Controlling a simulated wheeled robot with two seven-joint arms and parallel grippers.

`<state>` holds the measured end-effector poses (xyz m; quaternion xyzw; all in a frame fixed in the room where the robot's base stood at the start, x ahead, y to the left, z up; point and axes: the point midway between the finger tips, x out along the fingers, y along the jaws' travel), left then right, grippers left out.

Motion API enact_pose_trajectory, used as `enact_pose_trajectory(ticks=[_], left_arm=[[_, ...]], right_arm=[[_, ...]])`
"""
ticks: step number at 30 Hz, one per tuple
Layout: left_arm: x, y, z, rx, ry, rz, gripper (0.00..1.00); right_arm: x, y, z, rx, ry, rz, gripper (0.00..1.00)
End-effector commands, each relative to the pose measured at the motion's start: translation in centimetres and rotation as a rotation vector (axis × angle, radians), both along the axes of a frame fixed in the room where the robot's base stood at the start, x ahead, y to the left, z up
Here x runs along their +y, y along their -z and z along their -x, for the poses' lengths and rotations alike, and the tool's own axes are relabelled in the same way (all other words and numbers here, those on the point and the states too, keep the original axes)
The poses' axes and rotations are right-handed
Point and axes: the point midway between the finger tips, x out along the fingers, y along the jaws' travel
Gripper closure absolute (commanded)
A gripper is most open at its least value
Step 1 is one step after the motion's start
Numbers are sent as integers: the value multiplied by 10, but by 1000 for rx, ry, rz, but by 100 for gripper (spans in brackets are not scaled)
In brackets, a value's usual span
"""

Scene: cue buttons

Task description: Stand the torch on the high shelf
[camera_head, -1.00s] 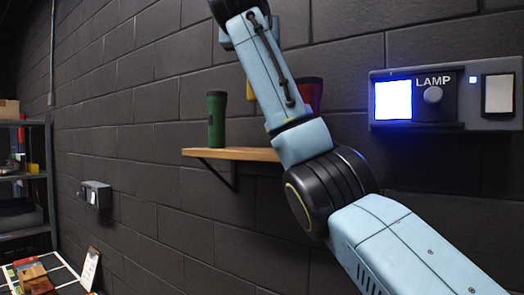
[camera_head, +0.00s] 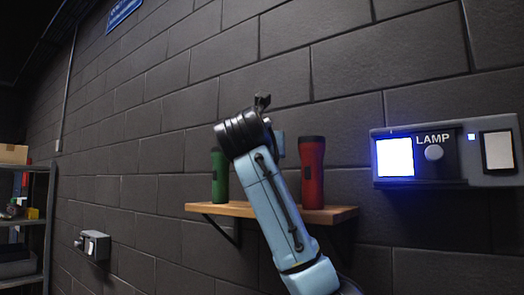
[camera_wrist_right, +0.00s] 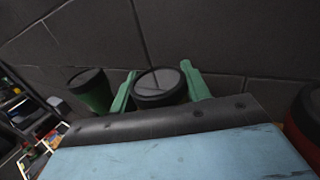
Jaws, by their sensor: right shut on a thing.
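The wooden shelf (camera_head: 335,212) is on the dark wall in the head view. A green torch (camera_head: 219,178) stands on its left part and a red torch (camera_head: 312,172) on its right part. My right gripper (camera_wrist_right: 158,82) is shut on a torch with a black cap (camera_wrist_right: 160,90), upright between its two green fingers. This torch's body is hidden in both current views. It is between the green torch and the red torch, and I cannot tell whether its base touches the shelf. In the head view my right arm covers the gripper and torch. My left gripper is not in view.
A lamp panel (camera_head: 376,133) with a lit white-blue button (camera_head: 395,157) is on the wall right of the shelf. A small grey wall box (camera_head: 93,245) is at lower left. A metal rack (camera_head: 45,215) stands at the far left. The wall above the shelf is clear.

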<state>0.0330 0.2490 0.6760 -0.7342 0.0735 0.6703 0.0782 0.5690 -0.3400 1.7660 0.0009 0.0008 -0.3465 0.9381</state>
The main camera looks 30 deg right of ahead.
Motion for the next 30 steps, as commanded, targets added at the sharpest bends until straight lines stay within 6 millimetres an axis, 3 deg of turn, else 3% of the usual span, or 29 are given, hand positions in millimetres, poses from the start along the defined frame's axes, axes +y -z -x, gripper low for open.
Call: enact_pose_trajectory(ticks=[9,10,15,26,30], left_arm=[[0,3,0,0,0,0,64],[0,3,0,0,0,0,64],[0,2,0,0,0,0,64],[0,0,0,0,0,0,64],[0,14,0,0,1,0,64]], right_arm=[[0,3,0,-2,0,1,83],[0,4,0,0,0,0,52],[0,3,0,0,0,0,31],[1,-2,1,-2,-1,1,31],[16,1,18,-5,-2,2,31]])
